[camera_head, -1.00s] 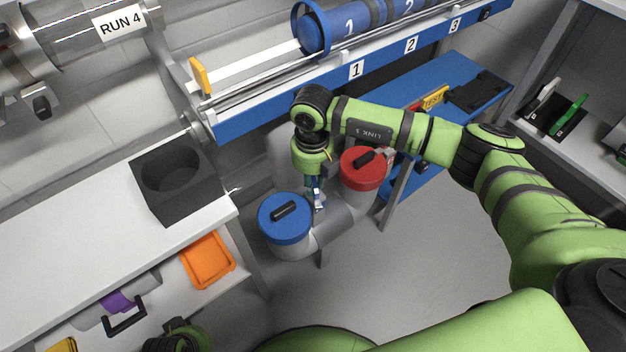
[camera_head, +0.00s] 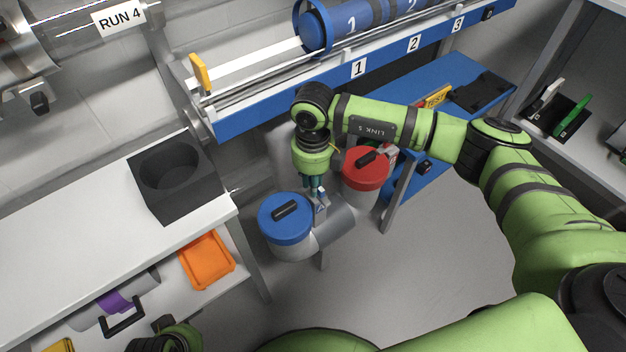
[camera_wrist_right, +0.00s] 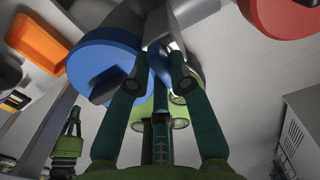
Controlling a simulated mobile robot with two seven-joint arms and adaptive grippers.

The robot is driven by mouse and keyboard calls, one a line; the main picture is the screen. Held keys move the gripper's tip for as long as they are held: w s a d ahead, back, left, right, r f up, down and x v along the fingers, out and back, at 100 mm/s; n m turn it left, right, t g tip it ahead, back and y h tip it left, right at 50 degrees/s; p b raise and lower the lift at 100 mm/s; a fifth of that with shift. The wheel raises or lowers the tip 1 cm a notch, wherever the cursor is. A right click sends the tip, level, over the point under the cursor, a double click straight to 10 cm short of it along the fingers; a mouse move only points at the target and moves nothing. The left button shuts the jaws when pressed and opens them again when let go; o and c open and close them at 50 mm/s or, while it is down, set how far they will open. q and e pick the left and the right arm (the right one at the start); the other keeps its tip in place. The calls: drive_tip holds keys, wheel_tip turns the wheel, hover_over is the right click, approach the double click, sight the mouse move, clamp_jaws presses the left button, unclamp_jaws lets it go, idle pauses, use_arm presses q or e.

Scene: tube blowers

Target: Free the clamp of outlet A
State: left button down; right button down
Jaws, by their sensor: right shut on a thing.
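The blue-capped outlet (camera_head: 285,220) and the red-capped outlet (camera_head: 366,169) stand on a grey pipe body. No letter shows on either, so I cannot tell which is A. A small metal clamp (camera_head: 321,201) sits at the right side of the blue cap. My right gripper (camera_head: 316,192) reaches down to it from above. In the right wrist view its fingers (camera_wrist_right: 157,78) are closed on a silver clamp part beside the blue cap (camera_wrist_right: 108,65). The fingers hide much of the clamp. My left gripper (camera_wrist_right: 70,122) is small in the right wrist view; its opening is unclear.
A white bench with a black holder block (camera_head: 175,178) stands left, with an orange tray (camera_head: 207,260) below. The blue rail (camera_head: 290,92) with numbered blue tubes runs above. A blue shelf (camera_head: 410,180) stands behind the red cap. The floor in front is clear.

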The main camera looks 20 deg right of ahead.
drive_tip(key=c, duration=1.1)
unclamp_jaws()
